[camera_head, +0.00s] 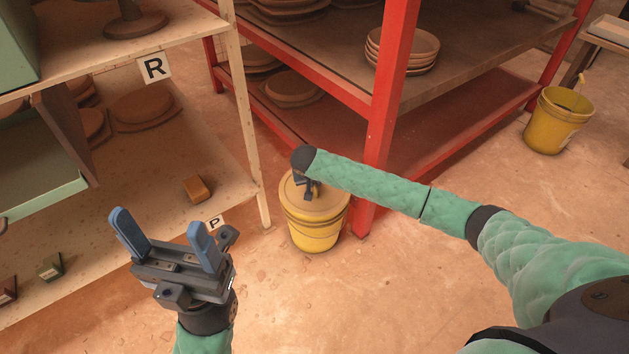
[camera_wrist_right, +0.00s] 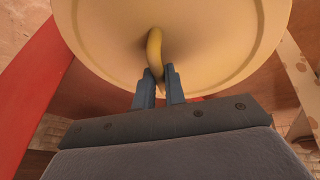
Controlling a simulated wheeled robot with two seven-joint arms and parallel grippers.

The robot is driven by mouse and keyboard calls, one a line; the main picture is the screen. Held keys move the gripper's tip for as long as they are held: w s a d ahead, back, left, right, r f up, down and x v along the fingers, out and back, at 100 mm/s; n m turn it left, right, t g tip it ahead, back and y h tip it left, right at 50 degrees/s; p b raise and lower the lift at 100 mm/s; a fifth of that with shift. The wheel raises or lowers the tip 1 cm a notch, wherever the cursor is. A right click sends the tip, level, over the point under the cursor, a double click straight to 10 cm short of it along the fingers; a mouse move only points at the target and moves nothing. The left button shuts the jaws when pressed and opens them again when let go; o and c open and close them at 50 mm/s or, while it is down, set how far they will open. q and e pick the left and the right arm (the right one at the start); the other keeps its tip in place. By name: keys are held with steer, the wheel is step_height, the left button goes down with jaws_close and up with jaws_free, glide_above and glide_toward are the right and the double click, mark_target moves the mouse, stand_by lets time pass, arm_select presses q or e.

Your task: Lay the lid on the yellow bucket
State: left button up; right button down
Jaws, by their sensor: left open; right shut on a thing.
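The yellow bucket (camera_head: 315,235) stands on the floor beside a red rack post. A round tan lid (camera_head: 327,205) covers its mouth in the head view, roughly level. I cannot tell whether the lid touches the rim or hangs just above it. My right gripper (camera_head: 309,191) is over the lid, partly hidden by its arm. In the right wrist view the lid (camera_wrist_right: 215,45) fills the top, and the fingers (camera_wrist_right: 160,84) are shut on its curved yellow handle (camera_wrist_right: 154,50). My left gripper (camera_head: 162,238) is open and empty, left of the bucket.
A red rack (camera_head: 384,95) with stacked plates (camera_head: 402,50) stands just behind the bucket. A pale wooden shelf (camera_head: 225,165) is at the left, close to my left gripper. A second yellow bucket (camera_head: 557,120) stands far right. The floor in front is clear.

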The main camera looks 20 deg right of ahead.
stand_by(0.3)
stand_by(0.4)
steer(key=c, duration=0.9)
jaws_free()
